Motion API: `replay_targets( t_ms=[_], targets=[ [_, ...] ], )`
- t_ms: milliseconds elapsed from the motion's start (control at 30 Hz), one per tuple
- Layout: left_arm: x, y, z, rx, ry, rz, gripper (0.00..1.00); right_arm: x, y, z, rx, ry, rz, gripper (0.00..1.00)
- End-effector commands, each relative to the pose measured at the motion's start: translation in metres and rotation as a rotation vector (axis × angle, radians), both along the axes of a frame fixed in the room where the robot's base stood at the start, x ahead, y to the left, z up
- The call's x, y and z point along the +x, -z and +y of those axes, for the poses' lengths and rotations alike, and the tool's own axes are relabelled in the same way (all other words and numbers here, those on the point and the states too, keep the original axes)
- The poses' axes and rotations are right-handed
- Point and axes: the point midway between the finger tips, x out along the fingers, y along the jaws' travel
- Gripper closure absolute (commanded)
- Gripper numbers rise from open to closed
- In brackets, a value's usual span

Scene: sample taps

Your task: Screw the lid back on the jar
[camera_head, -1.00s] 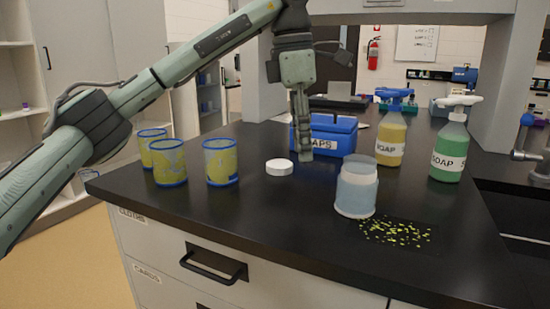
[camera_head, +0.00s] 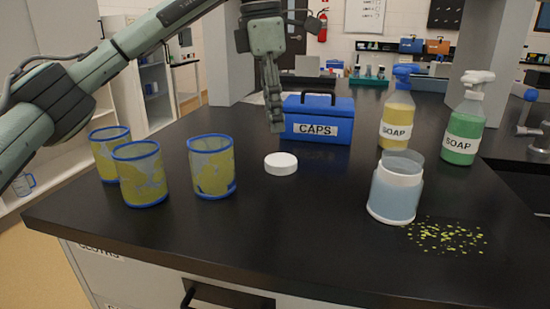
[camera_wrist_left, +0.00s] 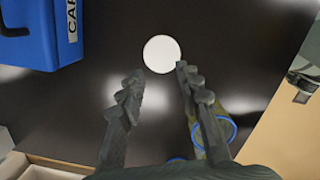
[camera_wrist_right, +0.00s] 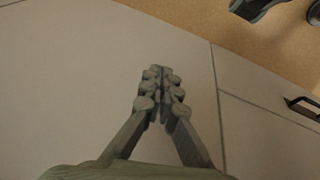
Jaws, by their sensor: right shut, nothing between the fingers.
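A white round lid (camera_head: 281,163) lies flat on the black counter. The open jar (camera_head: 396,187), clear with bluish contents and a white band near its neck, stands upright to the right of the lid. My left gripper (camera_head: 276,127) points down, above and just behind the lid in the head view. In the left wrist view its fingers (camera_wrist_left: 155,90) are apart with nothing between them, and the lid (camera_wrist_left: 161,54) shows just beyond the tips. My right gripper (camera_wrist_right: 158,85) is shut and empty in front of a pale cabinet face, away from the counter top.
A blue box labelled CAPS (camera_head: 318,120) stands behind the lid. Several yellow-and-blue cups, one here (camera_head: 212,166), stand at left. Two soap bottles (camera_head: 397,115) stand behind the jar. Yellow-green bits (camera_head: 446,237) lie scattered at the jar's right. The counter between lid and jar is clear.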

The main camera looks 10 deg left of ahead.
Motion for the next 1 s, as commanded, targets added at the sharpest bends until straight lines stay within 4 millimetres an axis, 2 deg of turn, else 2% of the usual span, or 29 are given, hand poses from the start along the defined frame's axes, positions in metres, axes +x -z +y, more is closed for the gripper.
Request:
replay_targets(
  t_ms=[233,433,567,600,700,1000],
  targets=[
    [0.0,0.0,0.0,0.0,0.0,0.0,0.66,0.0,0.0,0.0,-0.001,0.0,0.0,1.0],
    [0.0,0.001,0.0,0.0,0.0,0.0,0.41,0.0,0.0,-0.001,-0.001,0.0,0.0,1.0],
    [0.001,0.013,-0.001,0.001,0.0,0.001,0.25,0.0,0.0,-0.001,-0.002,0.001,0.001,1.0],
    [0.001,0.018,-0.002,0.001,0.001,0.001,0.23,0.0,0.0,-0.001,-0.002,0.001,0.002,1.0],
    [0.001,0.026,-0.003,0.001,0.0,0.0,0.23,0.0,-0.001,-0.001,-0.003,0.0,0.002,1.0],
    [0.001,0.027,-0.003,0.0,0.0,0.0,0.23,0.0,-0.003,-0.002,-0.004,-0.001,0.0,1.0]
  ],
)
